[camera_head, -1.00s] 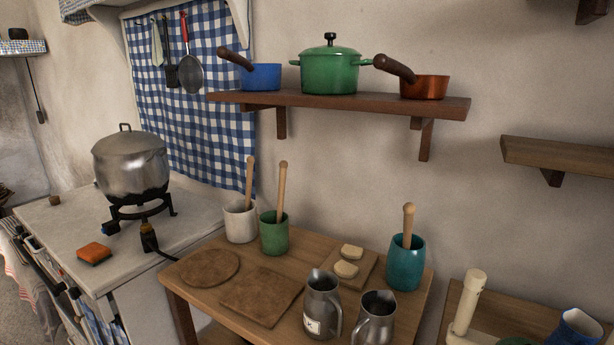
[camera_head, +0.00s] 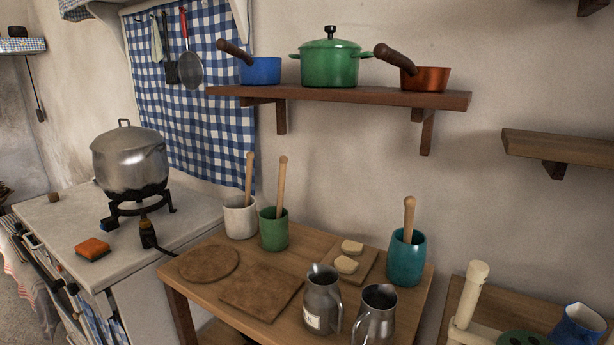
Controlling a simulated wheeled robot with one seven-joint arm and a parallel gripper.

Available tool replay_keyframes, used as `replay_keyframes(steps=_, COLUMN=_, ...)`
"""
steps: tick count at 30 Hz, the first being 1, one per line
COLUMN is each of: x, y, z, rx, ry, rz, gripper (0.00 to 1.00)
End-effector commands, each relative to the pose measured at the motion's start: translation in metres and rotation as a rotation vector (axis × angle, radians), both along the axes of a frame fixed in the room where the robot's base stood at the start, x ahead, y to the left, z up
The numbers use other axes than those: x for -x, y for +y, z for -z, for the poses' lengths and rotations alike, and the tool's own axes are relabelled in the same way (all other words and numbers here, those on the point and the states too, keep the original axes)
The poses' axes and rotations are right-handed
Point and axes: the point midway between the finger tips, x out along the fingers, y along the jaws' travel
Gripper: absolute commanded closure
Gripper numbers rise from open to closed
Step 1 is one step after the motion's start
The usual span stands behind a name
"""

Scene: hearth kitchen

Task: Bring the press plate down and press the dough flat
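Two pale pieces (camera_head: 349,248) that look like dough or bread lie on a small wooden board (camera_head: 369,262) on the wooden table; I cannot tell which they are. At the lower right, a cream upright post (camera_head: 470,293) rises from a pale base, beside a green round part with holes (camera_head: 522,339), both cut by the lower edge. I cannot tell whether these belong to the press. No press plate is clearly seen. My gripper is not in view.
The table (camera_head: 205,250) also holds a round board (camera_head: 208,263), a square board (camera_head: 262,292), two metal jugs (camera_head: 322,298) and several cups with wooden handles. A wall shelf (camera_head: 345,97) carries three pots. A stove with a large pot (camera_head: 130,163) stands at left.

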Motion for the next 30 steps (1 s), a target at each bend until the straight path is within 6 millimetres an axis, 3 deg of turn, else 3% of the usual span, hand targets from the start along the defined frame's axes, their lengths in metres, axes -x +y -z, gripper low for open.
replay_keyframes(steps=30, x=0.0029, y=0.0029, z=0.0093, rx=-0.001, ry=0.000, rz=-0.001, gripper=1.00)
